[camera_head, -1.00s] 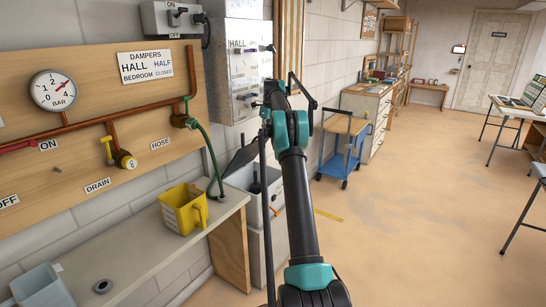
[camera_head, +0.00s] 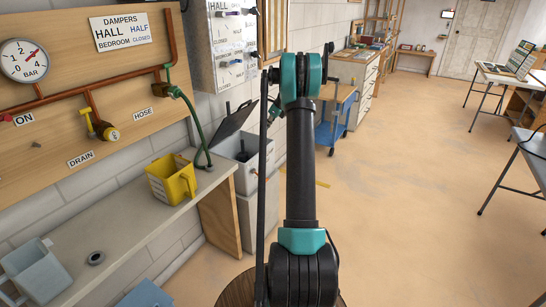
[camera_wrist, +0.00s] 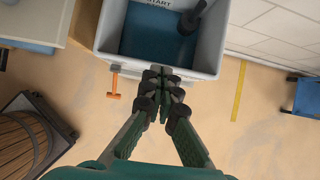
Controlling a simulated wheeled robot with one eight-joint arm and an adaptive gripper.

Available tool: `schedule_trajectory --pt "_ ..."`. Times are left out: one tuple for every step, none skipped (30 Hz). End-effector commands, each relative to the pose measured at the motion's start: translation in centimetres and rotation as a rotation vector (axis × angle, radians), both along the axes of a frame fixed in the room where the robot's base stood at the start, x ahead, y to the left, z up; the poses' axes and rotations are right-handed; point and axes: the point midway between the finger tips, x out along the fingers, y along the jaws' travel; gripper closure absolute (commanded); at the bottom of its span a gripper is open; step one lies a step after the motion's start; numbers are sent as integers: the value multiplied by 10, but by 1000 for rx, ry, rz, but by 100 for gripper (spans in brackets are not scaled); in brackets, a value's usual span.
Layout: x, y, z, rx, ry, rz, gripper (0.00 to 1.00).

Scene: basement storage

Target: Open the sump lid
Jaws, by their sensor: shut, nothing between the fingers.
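The sump is a grey box (camera_head: 254,180) beyond the bench end in the head view. Its dark lid (camera_head: 235,121) stands tilted up at the box's left side, apart from the box's open top. In the wrist view the open sump box (camera_wrist: 216,62) shows a blue interior with a black part (camera_wrist: 190,20) inside. The lid is not clearly seen there. My gripper (camera_wrist: 160,80) is shut and empty, with its fingertips at the near rim in the picture; I cannot tell if they touch it. In the head view my arm hides the gripper.
A bench (camera_head: 130,222) with a yellow jug (camera_head: 172,180) stands left of the sump. An orange-handled tool (camera_wrist: 114,84) is beside the box. A wooden barrel (camera_wrist: 18,145) is at left in the wrist view. A blue cart (camera_head: 335,130) stands farther back.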

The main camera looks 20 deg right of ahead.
Motion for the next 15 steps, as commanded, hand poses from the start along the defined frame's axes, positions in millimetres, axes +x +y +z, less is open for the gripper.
schedule_trajectory --pt "-3 -4 -9 15 -19 -3 100" --pt "-5 -5 -14 24 -31 -2 100" --pt "-7 -7 -20 37 -47 -3 100" --pt "-9 -8 -24 47 -59 -3 100" --pt "-11 -9 -30 56 -72 -2 100" --pt "-12 -11 -37 71 -88 -3 100" --pt "-14 -12 -41 79 -101 -3 100" --pt "-16 -13 -46 89 -114 -2 100" --pt "-17 -14 -53 102 -131 -2 100" --pt "-18 -15 -59 112 -143 -3 100" --pt "-19 -17 -64 123 -157 -2 100" --pt "-21 -18 -70 135 -174 -4 100" --pt "-22 -19 -76 145 -186 -4 100" --pt "-23 -19 -81 155 -199 -2 100" --pt "-24 -20 -88 168 -215 -2 100"
